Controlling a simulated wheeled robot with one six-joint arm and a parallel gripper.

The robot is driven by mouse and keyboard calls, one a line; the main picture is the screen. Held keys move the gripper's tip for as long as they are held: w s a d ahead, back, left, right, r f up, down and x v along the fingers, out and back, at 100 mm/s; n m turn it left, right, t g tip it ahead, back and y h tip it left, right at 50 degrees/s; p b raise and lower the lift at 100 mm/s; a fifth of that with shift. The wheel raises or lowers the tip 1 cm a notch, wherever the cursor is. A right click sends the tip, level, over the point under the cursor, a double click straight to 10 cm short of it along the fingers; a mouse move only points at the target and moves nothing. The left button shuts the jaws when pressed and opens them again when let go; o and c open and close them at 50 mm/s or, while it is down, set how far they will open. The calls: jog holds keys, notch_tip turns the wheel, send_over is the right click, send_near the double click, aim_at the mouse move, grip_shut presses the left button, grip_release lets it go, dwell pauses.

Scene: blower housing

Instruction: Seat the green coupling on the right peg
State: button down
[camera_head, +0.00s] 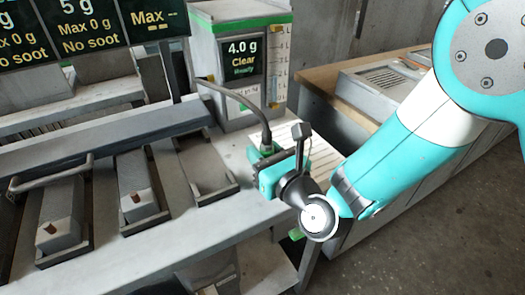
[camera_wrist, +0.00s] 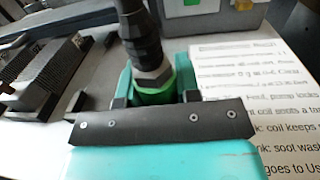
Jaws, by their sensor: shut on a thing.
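The green coupling (camera_wrist: 153,93) is at the end of a black ribbed hose (camera_wrist: 138,35), below a grey hex collar. My gripper (camera_wrist: 156,98) is shut on the coupling, with one finger on each side of it. In the head view the coupling (camera_head: 267,147) is a small green spot at my gripper, above the bench in front of the meter box. Its lower end is hidden by my gripper. I cannot make out a right peg for certain. Two grey blocks, left (camera_head: 60,212) and right (camera_head: 139,188), each have a small brown knob.
The meter box (camera_head: 222,75), reading "4.0 g Clear", stands behind my gripper, and the hose runs near it. An empty tray (camera_head: 207,168) is right of the blocks. A printed sheet (camera_wrist: 250,85) lies right of the coupling. A grey case (camera_head: 385,85) is on the back bench.

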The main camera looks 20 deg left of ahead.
jog(key=shift+f+b, duration=0.45)
jog(key=shift+f, duration=0.1)
jog(key=c, duration=0.8)
grip_release()
jog(key=shift+o, duration=0.2)
